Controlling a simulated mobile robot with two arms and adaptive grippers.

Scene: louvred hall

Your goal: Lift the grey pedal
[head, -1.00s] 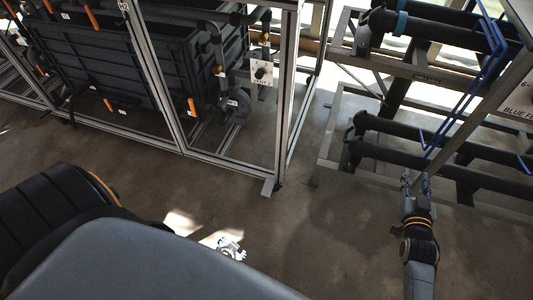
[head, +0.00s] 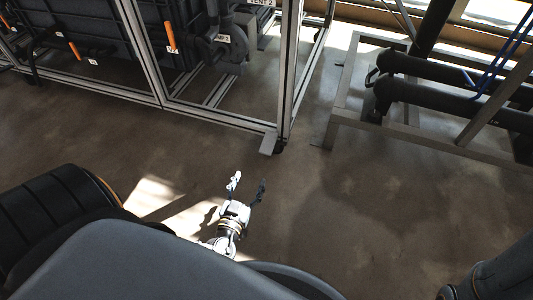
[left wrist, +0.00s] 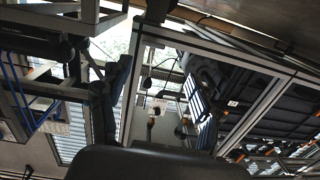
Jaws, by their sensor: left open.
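I cannot pick out a grey pedal for certain in either view. A small flat grey plate (head: 268,144) sits on the floor at the foot of the metal frame's corner post in the head view, but I cannot tell whether it is a pedal. My left gripper (head: 248,184) is open and empty, with its fingers apart, over the floor and nearer to me than that plate. In the left wrist view my left gripper's fingers (left wrist: 155,110) stand apart with nothing between them. My right gripper is out of view; only part of an arm shows at the lower right.
A metal profile frame (head: 215,118) with dark crates (head: 90,45) and pipes stands at the upper left. A rack of black pipes (head: 455,100) stands at the upper right. The floor (head: 350,210) between them and me is clear.

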